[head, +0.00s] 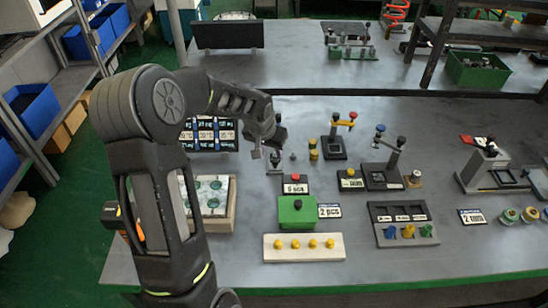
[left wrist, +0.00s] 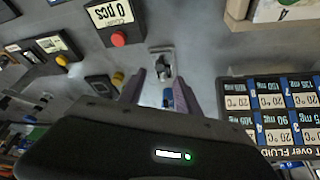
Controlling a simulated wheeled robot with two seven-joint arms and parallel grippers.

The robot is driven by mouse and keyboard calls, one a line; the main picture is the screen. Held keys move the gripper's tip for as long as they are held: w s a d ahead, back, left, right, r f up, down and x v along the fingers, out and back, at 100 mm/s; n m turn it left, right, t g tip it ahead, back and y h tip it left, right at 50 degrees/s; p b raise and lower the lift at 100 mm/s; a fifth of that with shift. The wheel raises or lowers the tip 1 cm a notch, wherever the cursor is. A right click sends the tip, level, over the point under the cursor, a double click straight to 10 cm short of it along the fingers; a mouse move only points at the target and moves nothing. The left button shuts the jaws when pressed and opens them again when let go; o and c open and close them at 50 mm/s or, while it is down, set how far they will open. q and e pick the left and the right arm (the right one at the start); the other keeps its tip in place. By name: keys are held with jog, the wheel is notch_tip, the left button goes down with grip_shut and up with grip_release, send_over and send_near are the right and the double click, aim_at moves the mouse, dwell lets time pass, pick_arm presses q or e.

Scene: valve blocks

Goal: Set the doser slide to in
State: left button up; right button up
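My left gripper (head: 264,154) reaches in over the middle of the bench, above a small metal fixture (head: 274,168). In the left wrist view the two fingers of the left gripper (left wrist: 160,92) stand apart with a gap between them. The small metal fixture (left wrist: 161,62), a grey plate with a dark knob, lies just past the fingertips, apart from them as far as I can see. A blue part (left wrist: 168,98) shows between the fingers. I cannot tell for certain which part is the doser slide, or its setting. My right gripper is out of view.
A counter with a red button (head: 295,177) stands close by on the right, and a label board (head: 208,135) on the left. A green box (head: 297,212) and a board with yellow knobs (head: 303,247) are nearer the front. Lever stands (head: 333,147) are to the right.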

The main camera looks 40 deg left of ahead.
aim_at(275, 161)
pick_arm(q)
jog(key=p+x, duration=0.1)
jog(key=x, duration=0.5)
jog(key=shift+w+f, duration=0.1)
jog(key=shift+f, duration=0.15)
grip_shut()
dwell(1.2)
